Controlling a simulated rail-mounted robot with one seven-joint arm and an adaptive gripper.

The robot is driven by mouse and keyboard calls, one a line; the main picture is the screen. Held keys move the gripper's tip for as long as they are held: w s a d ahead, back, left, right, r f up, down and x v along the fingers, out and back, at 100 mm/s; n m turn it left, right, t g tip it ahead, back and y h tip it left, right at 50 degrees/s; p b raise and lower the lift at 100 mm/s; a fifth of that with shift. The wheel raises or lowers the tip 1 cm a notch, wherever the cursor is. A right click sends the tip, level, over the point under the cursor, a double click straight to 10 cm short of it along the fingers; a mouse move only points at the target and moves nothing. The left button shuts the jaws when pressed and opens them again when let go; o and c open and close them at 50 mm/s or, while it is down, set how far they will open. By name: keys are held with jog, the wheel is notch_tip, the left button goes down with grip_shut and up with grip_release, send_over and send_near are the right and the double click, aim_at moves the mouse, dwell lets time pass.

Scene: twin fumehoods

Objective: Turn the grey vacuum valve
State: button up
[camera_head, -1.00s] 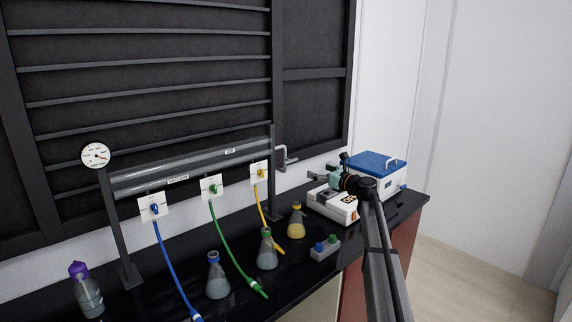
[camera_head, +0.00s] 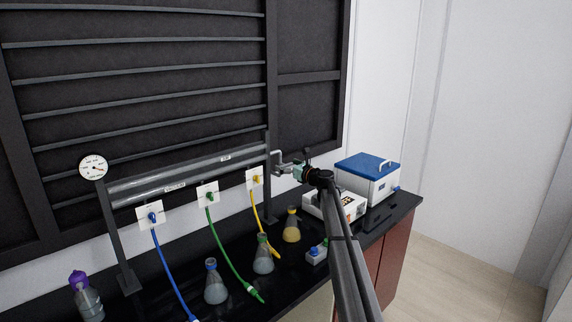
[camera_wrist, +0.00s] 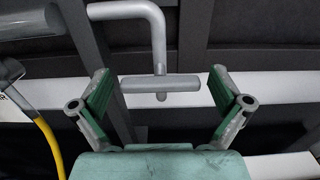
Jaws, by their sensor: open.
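The grey vacuum valve (camera_wrist: 160,84) is a T-shaped bar handle on a bent grey pipe. In the wrist view it lies level at the upper middle, in front of and between the fingers of my gripper (camera_wrist: 160,108). The fingers are spread wide, with a gap at each end of the handle, and I see no contact. In the head view the valve (camera_head: 283,167) juts from the right end of the grey manifold pipe (camera_head: 190,176). My gripper (camera_head: 286,169) is close at its right, partly hidden by the arm.
Blue, green and yellow hoses (camera_head: 263,218) hang from white plates along the manifold. Flasks (camera_head: 292,226) stand on the black bench below. A blue-lidded white box (camera_head: 368,178) and a white device (camera_head: 345,205) stand to the right, beneath and beside my arm.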

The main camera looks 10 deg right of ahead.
jog(key=shift+w+a, duration=0.1)
jog(key=shift+w, duration=0.05)
jog(key=c, duration=1)
